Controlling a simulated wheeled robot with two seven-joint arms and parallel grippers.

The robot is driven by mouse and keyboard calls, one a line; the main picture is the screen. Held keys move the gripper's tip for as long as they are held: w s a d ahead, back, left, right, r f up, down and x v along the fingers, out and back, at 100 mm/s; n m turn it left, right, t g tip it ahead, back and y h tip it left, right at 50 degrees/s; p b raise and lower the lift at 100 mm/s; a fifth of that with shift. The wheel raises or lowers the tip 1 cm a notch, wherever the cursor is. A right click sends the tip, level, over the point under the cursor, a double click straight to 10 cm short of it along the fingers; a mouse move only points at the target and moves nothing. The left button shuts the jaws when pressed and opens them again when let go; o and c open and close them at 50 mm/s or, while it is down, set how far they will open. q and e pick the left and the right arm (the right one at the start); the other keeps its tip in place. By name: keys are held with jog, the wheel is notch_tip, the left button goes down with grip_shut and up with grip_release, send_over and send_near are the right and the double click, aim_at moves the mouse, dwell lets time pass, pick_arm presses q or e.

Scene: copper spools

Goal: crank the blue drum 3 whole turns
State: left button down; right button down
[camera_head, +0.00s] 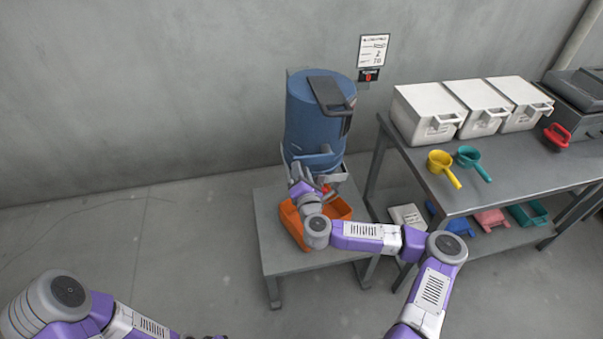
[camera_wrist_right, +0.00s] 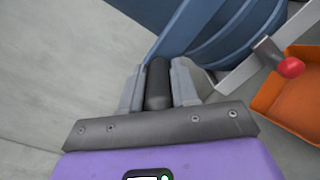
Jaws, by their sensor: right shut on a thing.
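The blue drum (camera_head: 312,120) stands upright at the back of a low grey stand, with a dark lidded piece on its top. In the right wrist view its ribbed blue side (camera_wrist_right: 225,35) fills the top. My right gripper (camera_head: 298,178) is at the drum's lower front left. In the right wrist view it is shut on a black crank grip (camera_wrist_right: 158,85), which sits between both fingers. The crank's arm is mostly hidden.
An orange bin (camera_head: 340,210) sits on the stand (camera_head: 285,262) below the drum. A red-knobbed lever (camera_wrist_right: 290,67) is beside it. The bench (camera_head: 520,180) at right holds white boxes and scoops.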

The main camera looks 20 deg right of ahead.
jog(key=shift+r, duration=0.2)
jog(key=c, duration=0.8)
grip_release()
jog(key=shift+f, duration=0.1)
jog(key=shift+c, duration=0.2)
jog(key=p+v, duration=0.1)
jog(key=v, duration=0.6)
jog(key=shift+s, duration=0.3)
jog(key=shift+a, duration=0.1)
